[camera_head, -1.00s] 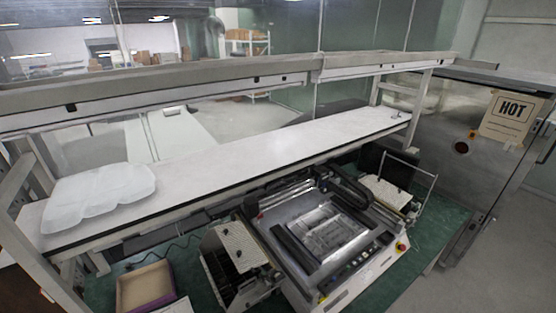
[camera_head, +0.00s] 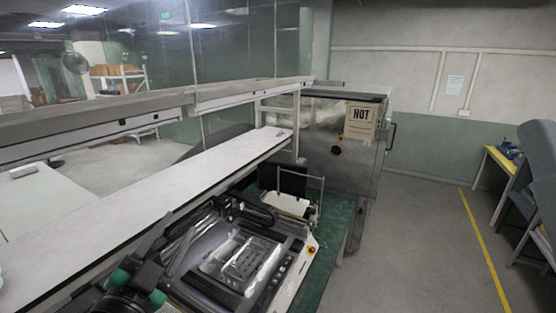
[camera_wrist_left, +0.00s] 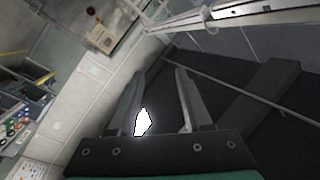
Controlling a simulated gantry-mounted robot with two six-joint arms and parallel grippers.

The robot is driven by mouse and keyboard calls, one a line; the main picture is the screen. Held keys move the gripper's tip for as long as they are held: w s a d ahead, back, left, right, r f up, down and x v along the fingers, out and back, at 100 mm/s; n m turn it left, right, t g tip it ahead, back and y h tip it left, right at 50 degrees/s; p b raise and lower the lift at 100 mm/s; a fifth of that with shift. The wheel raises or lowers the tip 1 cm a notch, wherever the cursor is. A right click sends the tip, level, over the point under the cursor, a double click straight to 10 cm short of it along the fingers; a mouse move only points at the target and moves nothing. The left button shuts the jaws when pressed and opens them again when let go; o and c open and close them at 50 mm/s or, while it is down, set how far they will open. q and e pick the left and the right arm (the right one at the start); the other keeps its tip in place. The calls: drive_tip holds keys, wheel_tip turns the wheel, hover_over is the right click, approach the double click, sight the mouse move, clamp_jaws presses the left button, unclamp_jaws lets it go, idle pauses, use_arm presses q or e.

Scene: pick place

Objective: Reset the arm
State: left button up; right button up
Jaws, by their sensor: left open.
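My left gripper (camera_head: 180,228) shows at the lower left of the head view, in front of the machine. Its arm is dark with green parts. In the left wrist view my left gripper (camera_wrist_left: 163,72) has its two grey fingers apart and nothing held between them. A small bright white patch shows beside the left finger's base; I cannot tell what it is. My right gripper is not in view.
A grey machine (camera_head: 290,284) with a flat bed stands below the long white shelf (camera_head: 130,207). A metal cabinet with a HOT sign (camera_head: 361,115) stands behind it. Open grey floor (camera_head: 420,240) with a yellow line lies to the right.

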use_arm(q)
drive_tip(key=s+d+r+n+t+h, duration=0.1)
drive_tip(key=s+d+r+t, duration=0.1)
drive_tip(key=s+r, duration=0.35)
drive_tip(key=s+d+r+t, duration=0.2)
drive_tip(key=r, duration=0.6)
drive_tip(key=s+a+r+n+t+y, duration=0.1)
drive_tip(key=s+a+r+n+t, duration=0.1)
drive_tip(key=s+r+n+t, duration=0.2)
drive_tip(key=shift+s+r+n, duration=1.8)
drive_tip(key=shift+s+r, duration=0.85)
drive_tip(key=shift+s, duration=0.95)
